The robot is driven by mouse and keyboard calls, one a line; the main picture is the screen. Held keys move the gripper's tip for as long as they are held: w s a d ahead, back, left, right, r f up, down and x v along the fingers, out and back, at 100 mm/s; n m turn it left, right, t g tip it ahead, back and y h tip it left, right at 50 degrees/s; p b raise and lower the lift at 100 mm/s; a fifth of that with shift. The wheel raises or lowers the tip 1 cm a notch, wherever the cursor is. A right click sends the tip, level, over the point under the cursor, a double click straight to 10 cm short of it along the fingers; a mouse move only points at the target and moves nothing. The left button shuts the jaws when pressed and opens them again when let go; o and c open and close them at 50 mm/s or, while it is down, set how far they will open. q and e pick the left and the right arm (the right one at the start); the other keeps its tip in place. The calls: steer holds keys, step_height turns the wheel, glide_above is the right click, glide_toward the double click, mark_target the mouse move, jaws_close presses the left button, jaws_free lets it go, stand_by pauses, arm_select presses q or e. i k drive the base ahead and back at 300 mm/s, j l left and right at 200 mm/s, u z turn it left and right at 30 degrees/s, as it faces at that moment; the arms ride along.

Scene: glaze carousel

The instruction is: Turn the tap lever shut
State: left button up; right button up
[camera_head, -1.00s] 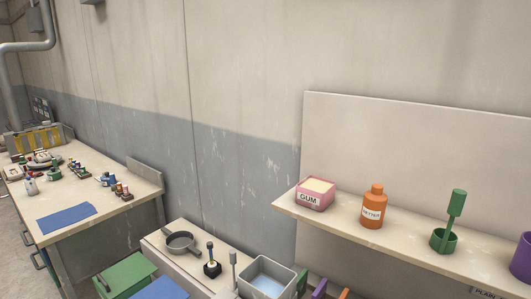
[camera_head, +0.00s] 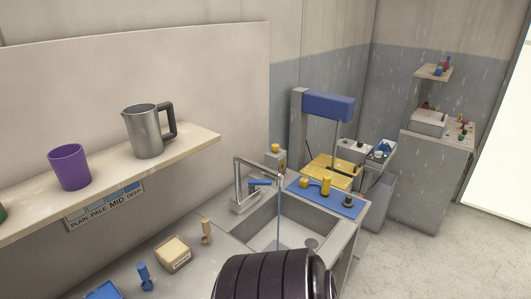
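The tap (camera_head: 239,184) is a grey metal one with a tall squared spout, standing at the back left edge of the sink (camera_head: 342,236). Its blue lever (camera_head: 260,183) sticks out sideways to the right from the tap body, roughly level. A thin bluish stream of water (camera_head: 278,222) runs down from the spout into the sink basin. Neither of my grippers shows in the head view, so I cannot see whether they are open or shut.
A shelf (camera_head: 110,201) above the left counter holds a metal jug (camera_head: 146,133) and a purple cup (camera_head: 69,167). A blue mat (camera_head: 345,205) with yellow pieces lies right of the sink. A labelled block (camera_head: 173,254) sits on the counter. Open floor lies at the right.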

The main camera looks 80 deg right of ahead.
mark_target(251, 183)
steer(key=z, duration=2.6)
steer(key=l+u, duration=0.1)
steer(key=u, duration=0.3)
steer(key=l+u, duration=0.1)
steer(key=u, duration=0.25)
steer(key=i+l+u, duration=0.1)
steer(key=u, duration=0.3)
steer(key=l+u, duration=0.2)
steer(key=l, duration=0.25)
steer(key=l+u, duration=0.2)
steer(key=l, duration=0.2)
steer(key=k+l+u, duration=0.2)
steer(key=l, duration=0.2)
steer(key=l+u, duration=0.2)
steer(key=l, duration=0.2)
steer(key=k+l+u, duration=0.2)
steer(key=l, duration=0.2)
steer(key=k+l+u, duration=0.2)
steer(key=l, duration=0.15)
steer(key=i, duration=0.05)
